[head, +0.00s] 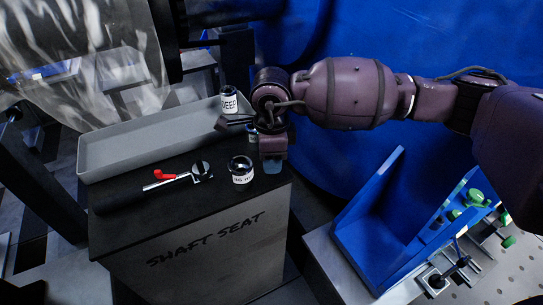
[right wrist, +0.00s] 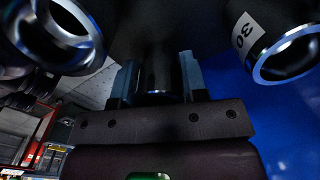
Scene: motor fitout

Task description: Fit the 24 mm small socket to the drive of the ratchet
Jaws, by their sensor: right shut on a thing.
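The ratchet (head: 180,178) lies on the dark top of the block in the head view, its black handle to the left and a red lever near its head (head: 202,170). A labelled socket (head: 241,170) stands right of the ratchet head. My right gripper (head: 272,165) is beside that socket at the block's right edge. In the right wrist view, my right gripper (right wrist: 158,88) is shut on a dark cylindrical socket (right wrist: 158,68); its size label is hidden. A socket marked 30 (right wrist: 285,58) shows to its right. My left gripper is not in view.
A long grey tray (head: 130,150) lies behind the ratchet. A socket marked DEEP (head: 229,103) stands at its right end. The block (head: 205,250) reads SHAFT SEAT. A blue bracket fixture (head: 375,235) stands at right, with a gap between.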

